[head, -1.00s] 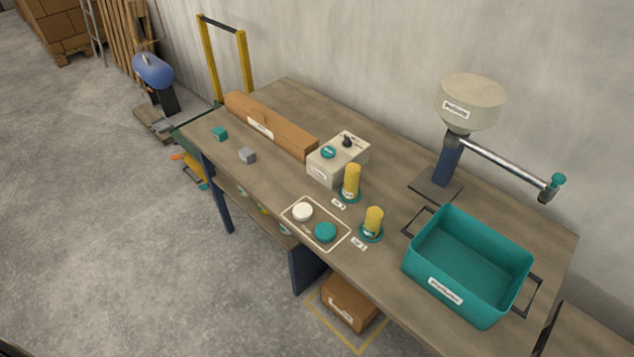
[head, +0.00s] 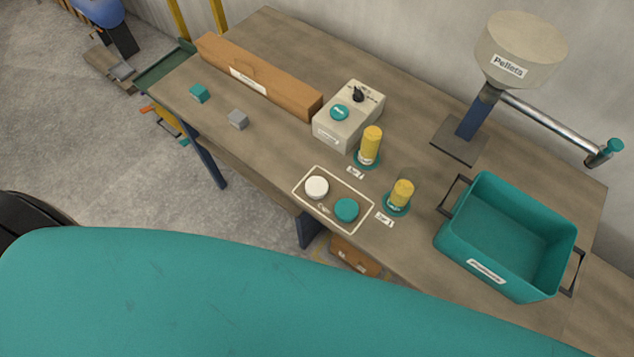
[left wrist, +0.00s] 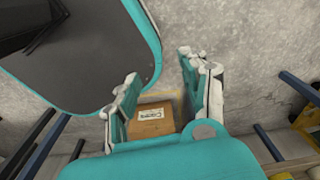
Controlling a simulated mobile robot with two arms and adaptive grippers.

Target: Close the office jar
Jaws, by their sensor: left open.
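Two small jars with yellow contents and teal bases stand on the table in the head view: a rear jar (head: 370,146) and a front jar (head: 401,194). Their small label cards are too blurred to tell which is the office jar. A white round lid (head: 317,187) and a teal round lid (head: 346,209) lie in a pale outlined rectangle, left of the front jar. Neither jar shows a lid on it. My left gripper (left wrist: 160,82) is open and empty in the left wrist view, above the floor and a cardboard box. My right gripper is not in view.
A long brown box (head: 259,75), teal block (head: 199,93) and grey block (head: 237,119) lie left.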

